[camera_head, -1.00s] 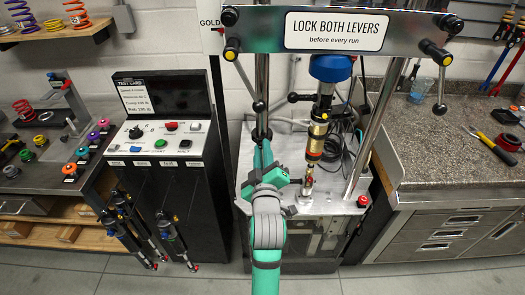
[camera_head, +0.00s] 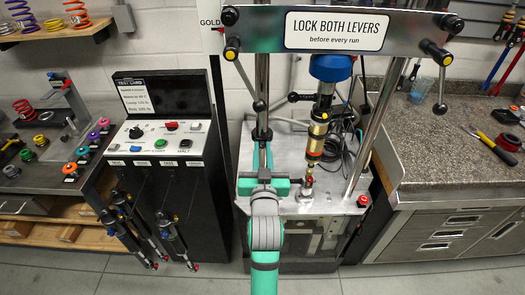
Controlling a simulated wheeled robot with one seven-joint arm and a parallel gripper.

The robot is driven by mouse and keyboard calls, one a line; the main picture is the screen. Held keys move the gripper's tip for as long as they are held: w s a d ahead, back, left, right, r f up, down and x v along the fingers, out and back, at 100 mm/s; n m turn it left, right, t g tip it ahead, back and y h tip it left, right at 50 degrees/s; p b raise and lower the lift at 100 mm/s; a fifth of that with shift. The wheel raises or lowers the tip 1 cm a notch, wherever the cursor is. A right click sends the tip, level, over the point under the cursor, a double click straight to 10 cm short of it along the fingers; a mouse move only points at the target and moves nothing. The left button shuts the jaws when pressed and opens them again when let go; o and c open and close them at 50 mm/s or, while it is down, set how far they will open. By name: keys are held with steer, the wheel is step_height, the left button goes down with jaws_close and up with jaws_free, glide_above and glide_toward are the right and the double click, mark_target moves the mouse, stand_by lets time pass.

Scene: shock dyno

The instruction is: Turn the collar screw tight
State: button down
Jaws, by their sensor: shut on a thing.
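A shock absorber (camera_head: 317,138) with a gold body stands upright under the blue part (camera_head: 330,67) of the test machine. At its foot is a small silver clamp or collar (camera_head: 307,184) with reddish parts. My green and grey arm reaches in from the bottom of the picture. My gripper (camera_head: 297,182) lies just left of the shock's foot, pointing right, shut at the collar's near-left side. The collar screw is too small to make out and appears hidden at the jaws. My wrist covers part of the machine's bed.
The machine's bright bed (camera_head: 335,200) carries two chrome columns (camera_head: 378,125), with loose cables behind the shock. Black-knobbed levers (camera_head: 440,90) hang from the crossbeam (camera_head: 340,32). A red button (camera_head: 364,201) sits at the bed's right edge. A black control cabinet (camera_head: 165,190) stands left.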

steer(key=m, duration=0.4)
steer(key=shift+a+m, duration=0.1)
steer(key=shift+m, duration=0.2)
steer(key=shift+m+h, duration=0.3)
steer(key=shift+m, duration=1.7)
steer(key=c, duration=1.6)
jaws_free()
steer(key=shift+c, duration=0.2)
steer(key=s, duration=1.1)
steer(key=shift+f, duration=0.25)
steer(key=shift+f, duration=0.1)
